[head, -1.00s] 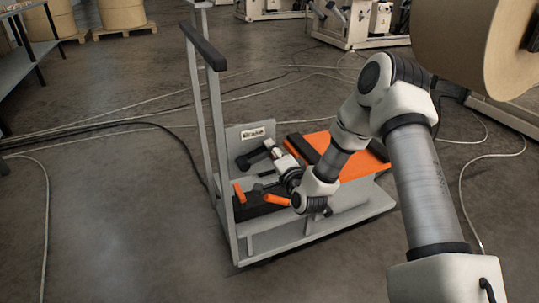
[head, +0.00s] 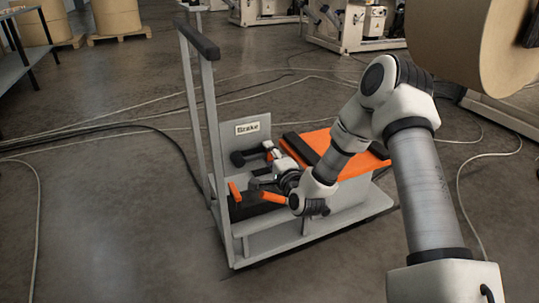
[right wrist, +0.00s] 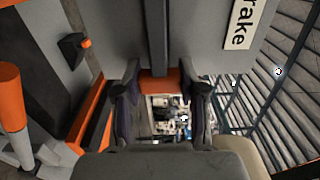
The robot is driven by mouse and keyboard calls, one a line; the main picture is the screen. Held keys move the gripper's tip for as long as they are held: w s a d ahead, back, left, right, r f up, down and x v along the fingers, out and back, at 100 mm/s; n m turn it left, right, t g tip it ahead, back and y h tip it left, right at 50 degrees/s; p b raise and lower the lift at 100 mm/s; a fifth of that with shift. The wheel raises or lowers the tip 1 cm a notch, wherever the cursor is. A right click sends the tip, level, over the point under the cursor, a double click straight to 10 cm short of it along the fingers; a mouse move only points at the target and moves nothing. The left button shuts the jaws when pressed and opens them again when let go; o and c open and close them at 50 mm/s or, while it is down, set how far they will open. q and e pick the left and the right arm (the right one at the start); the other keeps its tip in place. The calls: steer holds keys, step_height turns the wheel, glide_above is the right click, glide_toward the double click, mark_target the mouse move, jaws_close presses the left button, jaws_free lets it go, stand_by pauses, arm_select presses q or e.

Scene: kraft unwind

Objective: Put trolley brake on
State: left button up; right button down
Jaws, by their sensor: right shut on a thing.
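The trolley (head: 206,120) stands in the middle of the head view, with an upright plate marked "Brake" (head: 247,128). The plate also shows at upper right in the right wrist view (right wrist: 243,25). Below the label, a dark brake lever (head: 250,155) runs from a black hub toward an orange end, about level in the picture. My right gripper (head: 274,160) is shut on the lever's orange end, which sits between the two fingers in the right wrist view (right wrist: 158,82). The fingers partly hide the lever in the head view. My left gripper is not in view.
Orange-tipped parts (head: 273,198) stand low on the trolley beside my right wrist. An orange top with dark strips (head: 322,140) lies behind. Cables (head: 90,148) cross the floor on the left. A large brown roll (head: 460,45) hangs at upper right.

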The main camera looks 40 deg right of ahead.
steer(key=c, duration=0.6)
jaws_free()
steer(key=shift+f, duration=0.15)
steer(key=shift+c, duration=0.2)
steer(key=v, duration=1.2)
